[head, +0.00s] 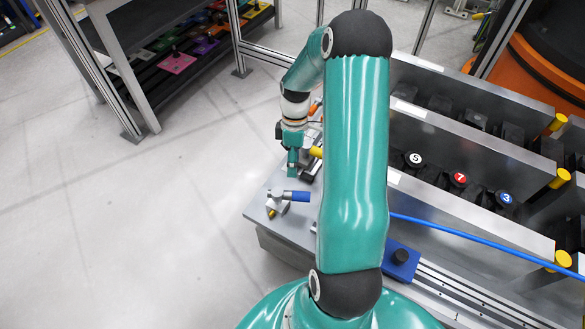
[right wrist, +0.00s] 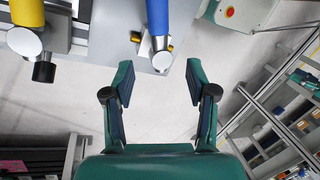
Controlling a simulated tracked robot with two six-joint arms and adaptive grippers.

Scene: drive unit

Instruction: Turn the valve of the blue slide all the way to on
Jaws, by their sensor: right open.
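The valve with the blue handle (head: 298,196) sits at the left end of the grey bench. Its handle points right from a silver body (head: 278,204) with a brass-coloured fitting. In the right wrist view the blue handle (right wrist: 156,20) comes down from the top edge to a round silver end (right wrist: 162,61). My right gripper (right wrist: 160,84) is open and empty, its fingers either side of and short of that silver end. In the head view the right gripper (head: 292,163) is just above the blue handle in the picture. My left gripper is not in view.
A second valve with a yellow handle (right wrist: 27,12) is close by on the left in the wrist view. A blue block (head: 400,258) with a black knob sits on a rail. Blue tubing (head: 470,237) crosses the bench. Open floor (head: 150,220) lies left.

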